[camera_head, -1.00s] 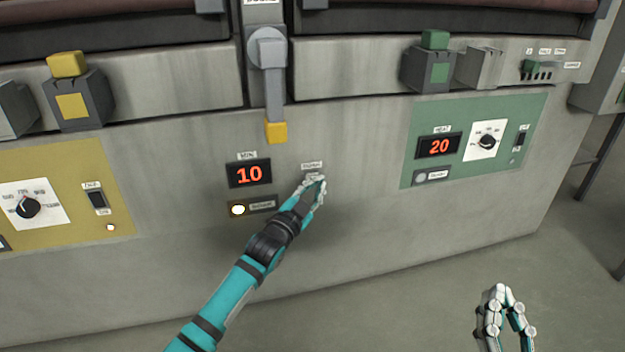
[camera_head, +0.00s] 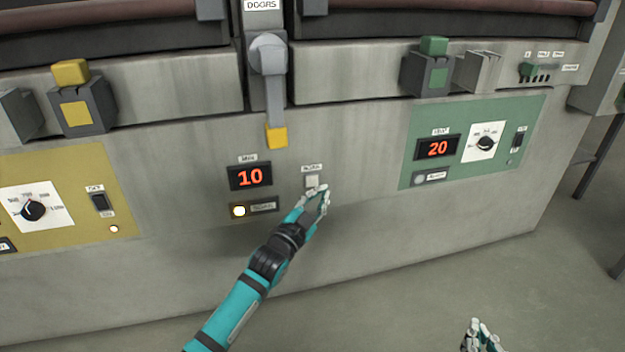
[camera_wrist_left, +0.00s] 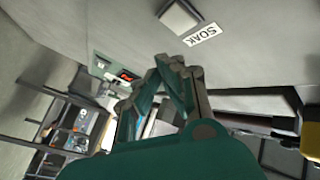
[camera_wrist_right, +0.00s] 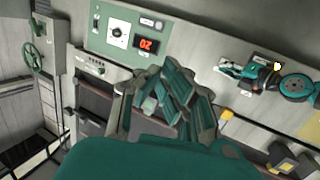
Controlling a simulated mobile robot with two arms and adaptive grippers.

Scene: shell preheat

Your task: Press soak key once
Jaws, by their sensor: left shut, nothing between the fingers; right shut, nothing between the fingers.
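The soak key (camera_head: 312,181) is a small pale square button under a small label on the grey front panel. In the left wrist view the key (camera_wrist_left: 180,16) sits beside a white label reading SOAK (camera_wrist_left: 202,34). My left gripper (camera_head: 319,189) is shut and empty, its fingertips just below the key in the head view. In the left wrist view the fingertips (camera_wrist_left: 174,64) appear apart from the key. My right gripper (camera_head: 479,324) is shut and empty at the lower right, well away from the key; its fingers also show in the right wrist view (camera_wrist_right: 178,78).
Left of the key are a red display reading 10 (camera_head: 250,177) and a lit lamp (camera_head: 239,211). A yellow-tipped lever (camera_head: 276,134) hangs above. A green panel (camera_head: 408,170) with a display reading 20 is at right, a yellow panel (camera_head: 75,160) at left.

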